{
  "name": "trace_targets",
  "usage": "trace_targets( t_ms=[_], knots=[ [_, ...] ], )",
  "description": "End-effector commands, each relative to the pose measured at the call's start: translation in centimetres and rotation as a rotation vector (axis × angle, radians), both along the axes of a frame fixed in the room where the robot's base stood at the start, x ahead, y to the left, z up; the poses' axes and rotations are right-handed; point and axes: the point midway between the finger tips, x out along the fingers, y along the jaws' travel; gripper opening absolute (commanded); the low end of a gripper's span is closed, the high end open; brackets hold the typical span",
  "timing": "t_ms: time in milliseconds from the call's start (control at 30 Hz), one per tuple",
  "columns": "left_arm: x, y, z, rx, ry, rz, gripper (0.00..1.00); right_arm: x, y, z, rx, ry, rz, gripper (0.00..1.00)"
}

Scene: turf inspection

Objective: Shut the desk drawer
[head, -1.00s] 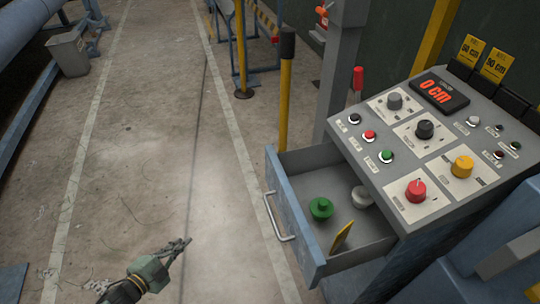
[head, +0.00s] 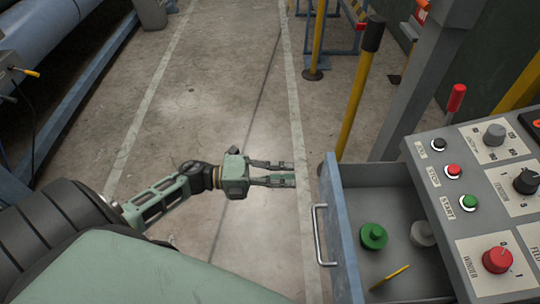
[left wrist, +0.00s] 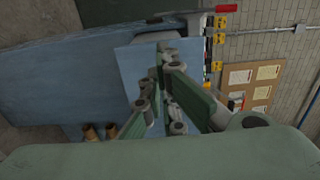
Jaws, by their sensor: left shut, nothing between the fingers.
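The desk drawer (head: 345,235) is pulled out to the left of the control desk (head: 465,225). Its blue front carries a metal handle (head: 319,236). Inside lie a green knob (head: 373,236), a pale knob (head: 422,233) and a yellow card (head: 389,278). My left gripper (head: 292,173) is shut and empty, left of the drawer front near its far corner, pointing right at it with a small gap in the picture. In the left wrist view the left gripper's fingers (left wrist: 165,75) are in front of a blue panel (left wrist: 128,85). My right gripper is not in view.
A yellow post (head: 360,90) with a black top stands behind the drawer. The desk top bears several buttons and knobs, including a red knob (head: 497,260). A blue pipe (head: 60,55) runs at the far left. The floor left of the drawer is clear.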

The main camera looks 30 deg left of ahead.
Motion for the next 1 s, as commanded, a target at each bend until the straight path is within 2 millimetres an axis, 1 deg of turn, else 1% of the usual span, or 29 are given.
trace_targets(
  t_ms=[33, 200, 300, 400, 567, 1000],
  knots=[
    [0.8, -1.0, 0.4, -0.003, -0.002, 0.001, 0.0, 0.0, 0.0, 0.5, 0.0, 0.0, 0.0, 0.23],
    [2.5, -3.6, 0.3, -0.002, -0.001, 0.002, 0.0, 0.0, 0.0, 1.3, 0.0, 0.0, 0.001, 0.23],
    [3.2, -4.7, 0.3, -0.002, -0.001, 0.001, 0.0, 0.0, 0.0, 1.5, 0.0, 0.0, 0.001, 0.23],
    [3.7, -5.4, 0.1, -0.002, 0.001, 0.002, 0.0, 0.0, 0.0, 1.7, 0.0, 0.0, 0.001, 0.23],
    [3.9, -5.8, 0.0, 0.0, 0.001, 0.001, 0.0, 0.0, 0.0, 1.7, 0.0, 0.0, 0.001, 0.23],
    [4.1, -6.0, 0.0, -0.001, 0.001, 0.001, 0.0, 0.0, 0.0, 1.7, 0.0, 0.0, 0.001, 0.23]
  ],
)
